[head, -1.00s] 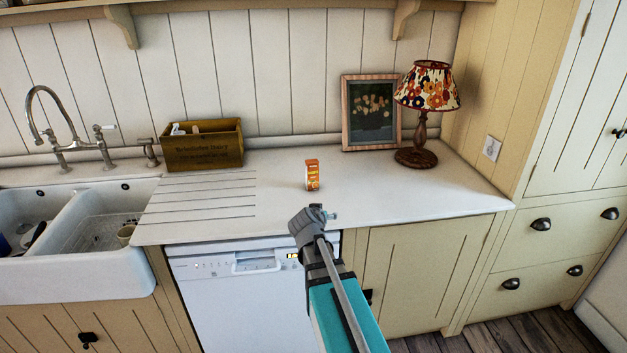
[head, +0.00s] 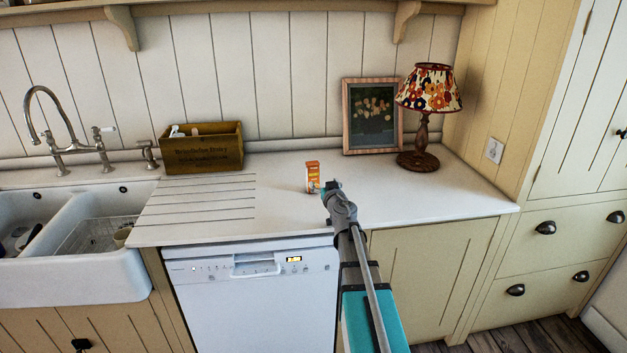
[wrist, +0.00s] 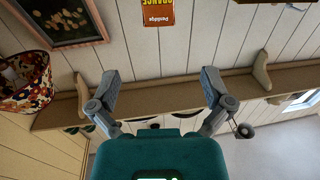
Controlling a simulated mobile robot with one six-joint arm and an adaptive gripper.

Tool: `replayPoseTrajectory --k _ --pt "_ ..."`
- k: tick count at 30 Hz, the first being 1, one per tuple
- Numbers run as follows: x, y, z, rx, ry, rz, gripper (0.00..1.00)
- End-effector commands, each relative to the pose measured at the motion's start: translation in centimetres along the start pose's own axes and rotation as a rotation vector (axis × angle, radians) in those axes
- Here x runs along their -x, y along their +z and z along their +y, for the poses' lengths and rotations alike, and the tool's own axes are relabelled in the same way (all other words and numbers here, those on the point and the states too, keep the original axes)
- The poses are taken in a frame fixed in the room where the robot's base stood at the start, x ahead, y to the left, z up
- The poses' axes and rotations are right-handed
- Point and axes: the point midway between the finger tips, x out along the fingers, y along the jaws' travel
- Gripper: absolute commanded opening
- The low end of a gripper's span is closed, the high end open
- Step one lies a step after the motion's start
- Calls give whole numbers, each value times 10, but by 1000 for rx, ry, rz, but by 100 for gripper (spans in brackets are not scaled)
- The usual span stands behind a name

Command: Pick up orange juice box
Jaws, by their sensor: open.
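The orange juice box (head: 312,175) stands upright on the white countertop (head: 280,205), a small orange and white carton. My gripper (head: 331,187) is just in front of it and to its right in the head view, partly covering its lower right side. In the wrist view, which is upside down, the box's orange front (wrist: 158,13) is cut off by the top edge. The open fingers of my gripper (wrist: 160,82) are spread wide with nothing between them. I cannot tell whether a finger touches the box.
A wooden crate (head: 202,154) stands left of the box by the wall. A framed picture (head: 372,116) and a lamp with a flowered shade (head: 428,90) stand behind on the right. A double sink (head: 90,255) is at far left. The counter around the box is clear.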

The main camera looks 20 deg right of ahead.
Motion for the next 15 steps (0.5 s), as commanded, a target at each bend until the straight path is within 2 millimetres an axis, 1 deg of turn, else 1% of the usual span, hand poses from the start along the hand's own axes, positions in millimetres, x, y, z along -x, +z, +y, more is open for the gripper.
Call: replayPoseTrajectory --k 10,15 --pt "-1 0 1 0 0 0 100" --pt "-10 0 1 0 1 0 100"
